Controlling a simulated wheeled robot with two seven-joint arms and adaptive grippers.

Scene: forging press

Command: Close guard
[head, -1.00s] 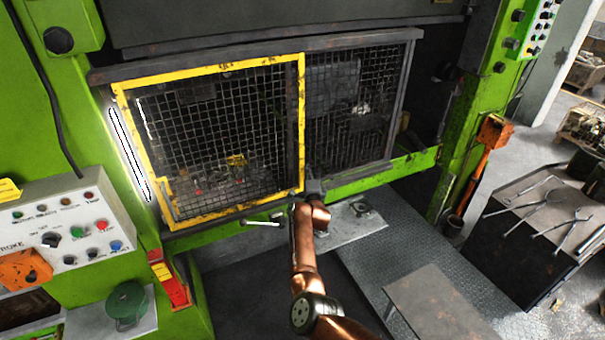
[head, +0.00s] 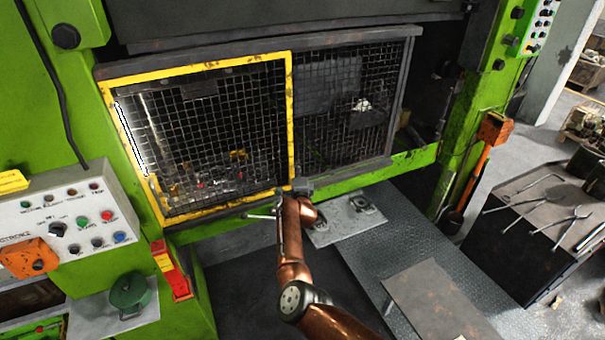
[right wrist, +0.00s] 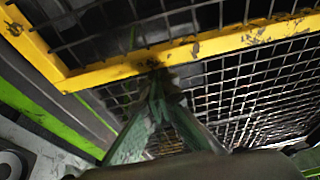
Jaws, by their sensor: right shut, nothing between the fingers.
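The guard is a yellow-framed wire mesh panel (head: 289,120) on the front of the press, over the left part of the opening. A white light strip (head: 132,143) shows just inside its left edge. My right gripper (head: 299,187) is at the guard's lower right corner, with its arm coming up from below. In the right wrist view its green fingers (right wrist: 157,88) are shut and empty, their tips at the yellow frame bar (right wrist: 190,52) near a corner. They look to be touching it, but the contact is hard to tell. My left gripper is out of view.
A fixed grey mesh panel (head: 342,110) covers the right part of the opening. A light rod (head: 260,216) sticks out below the guard. A control box (head: 70,225) stands at left, a tool table (head: 530,235) at right. The floor plate (head: 400,240) is mostly clear.

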